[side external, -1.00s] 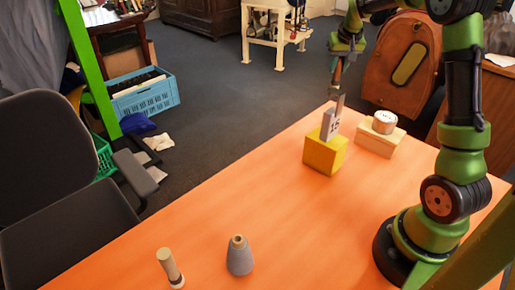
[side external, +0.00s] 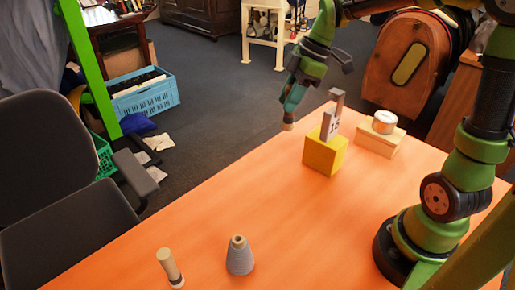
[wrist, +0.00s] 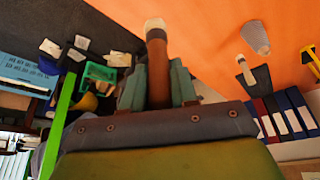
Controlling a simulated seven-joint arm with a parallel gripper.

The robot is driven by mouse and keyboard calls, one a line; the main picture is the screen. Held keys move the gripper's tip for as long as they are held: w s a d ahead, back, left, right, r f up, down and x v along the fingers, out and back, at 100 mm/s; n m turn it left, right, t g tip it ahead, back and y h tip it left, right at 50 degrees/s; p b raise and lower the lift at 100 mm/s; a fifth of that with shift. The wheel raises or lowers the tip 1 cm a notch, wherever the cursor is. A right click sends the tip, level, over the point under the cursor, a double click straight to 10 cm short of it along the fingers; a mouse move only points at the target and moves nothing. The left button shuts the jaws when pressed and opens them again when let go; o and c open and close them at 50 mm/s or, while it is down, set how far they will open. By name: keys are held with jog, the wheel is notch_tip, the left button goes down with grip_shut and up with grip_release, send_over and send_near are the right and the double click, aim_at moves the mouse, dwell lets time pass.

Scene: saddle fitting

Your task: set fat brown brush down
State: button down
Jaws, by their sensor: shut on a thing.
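My gripper (side external: 291,108) hangs over the far left edge of the orange table, left of the yellow block. In the wrist view its teal fingers (wrist: 158,88) are shut on the fat brown brush (wrist: 157,58), a thick brown cylinder with a pale tip pointing away from the gripper. In the side view only the low end of the brush (side external: 288,123) shows below the fingers, tilted and apart from the tabletop as far as I can tell. The fingers hide the rest of it.
A yellow block (side external: 324,156) carries a grey upright piece marked 15 (side external: 331,124). A white round piece (side external: 384,121) sits on a wooden block (side external: 377,143). The table middle (side external: 240,195) is clear.

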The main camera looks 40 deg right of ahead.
jog(key=s+a+n+g, duration=0.6)
jog(key=s+a+n, duration=0.8)
jog(key=a+n, duration=0.15)
jog(key=shift+h, duration=0.3)
jog(key=shift+a+f, duration=0.1)
jog(key=shift+f, duration=7.45)
jog(key=c, duration=0.9)
grip_release()
jog(key=shift+f, duration=0.1)
jog(key=shift+o, duration=0.2)
